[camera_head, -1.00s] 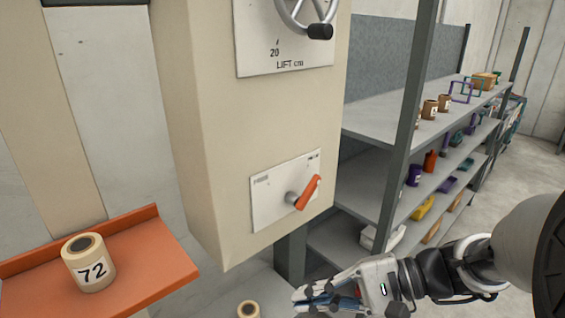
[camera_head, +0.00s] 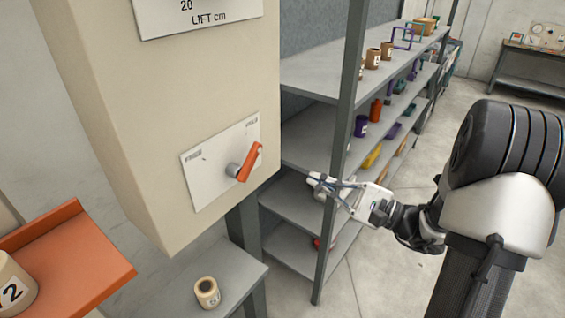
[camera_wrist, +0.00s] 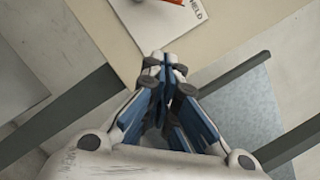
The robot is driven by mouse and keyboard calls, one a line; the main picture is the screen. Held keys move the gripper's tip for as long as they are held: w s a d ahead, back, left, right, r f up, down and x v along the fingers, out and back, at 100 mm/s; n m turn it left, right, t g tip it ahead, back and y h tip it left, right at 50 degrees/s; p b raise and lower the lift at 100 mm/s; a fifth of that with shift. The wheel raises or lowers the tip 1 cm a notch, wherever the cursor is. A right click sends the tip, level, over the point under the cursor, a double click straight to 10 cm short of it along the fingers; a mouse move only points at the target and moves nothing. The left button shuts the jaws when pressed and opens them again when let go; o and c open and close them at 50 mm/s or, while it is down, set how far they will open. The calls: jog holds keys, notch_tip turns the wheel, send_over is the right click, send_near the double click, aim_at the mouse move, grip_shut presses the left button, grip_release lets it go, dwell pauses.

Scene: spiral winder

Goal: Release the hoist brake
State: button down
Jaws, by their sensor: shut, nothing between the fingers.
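The brake lever (camera_head: 250,162) is an orange handle on a grey hub, mounted on a white plate (camera_head: 205,172) low on the beige housing (camera_head: 175,105). It tilts up and to the right, toward the plate's right-hand label. In the wrist view that label reads HELD, and a bit of the orange lever (camera_wrist: 173,2) shows at the top edge. My gripper (camera_head: 314,182) is to the right of the lever and apart from it, in front of the shelf. In the wrist view my gripper (camera_wrist: 163,62) has its fingertips together with nothing between them, just below the plate's edge.
Steel shelves (camera_head: 300,200) with cups and bins stand close behind my gripper, with an upright post (camera_head: 340,150) near it. An orange tray (camera_head: 75,262) holds a numbered roll at lower left. Another roll (camera_head: 207,292) stands on a grey bench below the housing. Floor at right is open.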

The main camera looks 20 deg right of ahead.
aim_at(250, 162)
jog(key=w+a+r, duration=0.4)
jog(key=w+a, duration=0.1)
jog(key=a, duration=0.4)
jog(key=shift+a+r, duration=0.15)
jog(key=shift+r, duration=0.1)
